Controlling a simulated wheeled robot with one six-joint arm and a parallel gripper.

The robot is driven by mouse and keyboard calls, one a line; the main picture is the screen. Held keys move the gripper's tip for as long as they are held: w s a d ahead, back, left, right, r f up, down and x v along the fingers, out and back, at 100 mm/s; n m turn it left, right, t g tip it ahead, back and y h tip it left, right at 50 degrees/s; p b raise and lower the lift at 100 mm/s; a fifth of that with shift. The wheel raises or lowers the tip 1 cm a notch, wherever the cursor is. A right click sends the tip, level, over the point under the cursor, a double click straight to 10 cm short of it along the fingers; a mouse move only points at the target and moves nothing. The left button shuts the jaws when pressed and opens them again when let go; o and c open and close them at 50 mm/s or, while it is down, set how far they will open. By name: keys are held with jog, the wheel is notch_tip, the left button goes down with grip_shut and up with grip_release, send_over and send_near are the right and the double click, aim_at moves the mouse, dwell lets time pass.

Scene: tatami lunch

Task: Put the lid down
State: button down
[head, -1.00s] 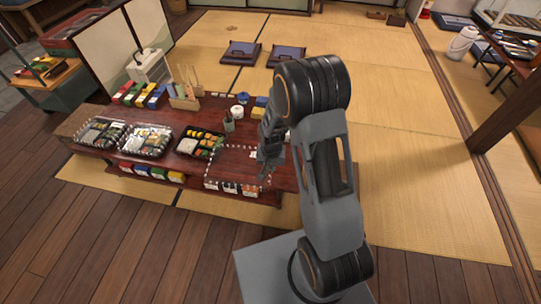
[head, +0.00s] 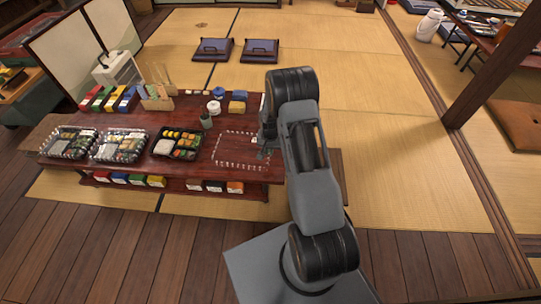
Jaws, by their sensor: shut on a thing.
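The clear lid (head: 241,133) shows as a pale dashed rim over the right part of the low red-brown table, with the tabletop visible through it. My gripper (head: 264,152) is shut on the lid's right edge. I cannot tell whether the lid touches the tabletop or hangs just above it. An open bento box (head: 177,145) with its food showing stands left of the lid. Two more bento boxes, the middle one (head: 118,146) and the left one (head: 69,143), have a clear shine over them. My arm hides the table's right end.
Behind the lid stand a dark green cup (head: 206,122), a white pot (head: 213,107) and yellow and blue boxes. Coloured boxes (head: 110,98) line the back left. Small cartons (head: 213,186) sit on the shelf below. Two floor cushions (head: 259,50) lie beyond on open tatami.

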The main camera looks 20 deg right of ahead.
jog(key=shift+w+d+f, duration=0.2)
jog(key=shift+d+f, duration=0.05)
jog(key=shift+f, duration=0.25)
jog(key=shift+f+b, duration=1)
jog(key=shift+f, duration=0.6)
jog(key=c, duration=1.3)
grip_release()
